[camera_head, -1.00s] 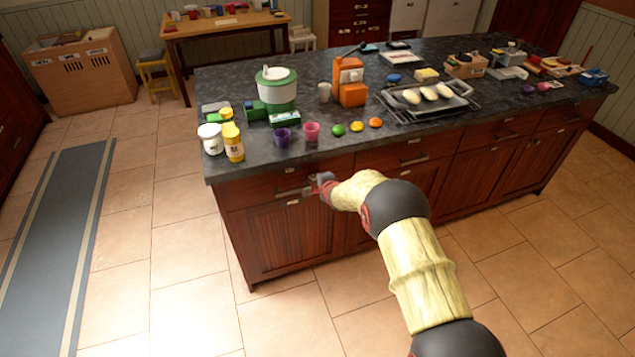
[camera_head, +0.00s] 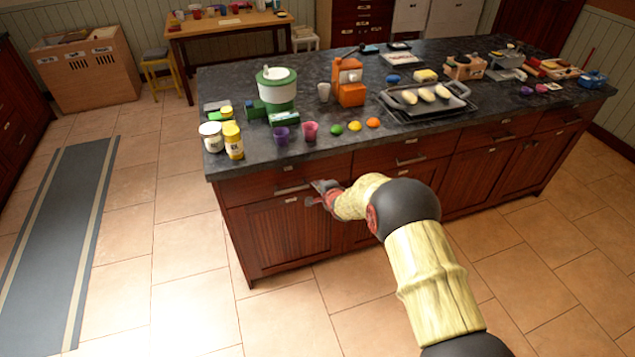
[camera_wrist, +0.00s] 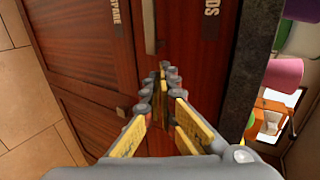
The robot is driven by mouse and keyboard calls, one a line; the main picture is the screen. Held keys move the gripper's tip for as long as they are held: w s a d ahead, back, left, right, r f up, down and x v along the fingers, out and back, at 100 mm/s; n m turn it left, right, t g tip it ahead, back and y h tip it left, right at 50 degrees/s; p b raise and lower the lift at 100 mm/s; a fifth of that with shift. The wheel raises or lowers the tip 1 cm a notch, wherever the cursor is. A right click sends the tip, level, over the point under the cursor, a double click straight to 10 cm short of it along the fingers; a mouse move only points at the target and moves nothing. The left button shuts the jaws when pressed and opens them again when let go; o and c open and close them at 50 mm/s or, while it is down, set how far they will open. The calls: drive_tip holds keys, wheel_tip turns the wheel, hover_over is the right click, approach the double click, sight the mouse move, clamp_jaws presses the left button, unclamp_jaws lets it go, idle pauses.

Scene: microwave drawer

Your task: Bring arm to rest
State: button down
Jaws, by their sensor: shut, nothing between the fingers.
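My gripper (camera_head: 318,193) is in front of the island's left drawer (camera_head: 270,187), near the right end of its metal handle (camera_head: 292,189). In the wrist view my gripper (camera_wrist: 163,75) has its fingers close together with nothing between them, and the drawer handle (camera_wrist: 149,25) shows just beyond the fingertips. I cannot tell whether the tips touch the handle or drawer front. The drawer looks shut, flush with the cabinet front. My arm reaches in from the lower right of the head view.
The dark countertop (camera_head: 350,130) above holds cups, fruit, an orange machine (camera_head: 349,83), a green-and-white pot (camera_head: 276,88) and a tray (camera_head: 426,106). Its edge lies close to my gripper. The tiled floor (camera_head: 180,290) left of the island is open, with a grey runner (camera_head: 65,240).

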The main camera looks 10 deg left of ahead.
drive_tip(key=p+v, duration=0.1)
drive_tip(key=v, duration=0.6)
drive_tip(key=shift+p, duration=0.3)
drive_tip(key=shift+d, duration=0.15)
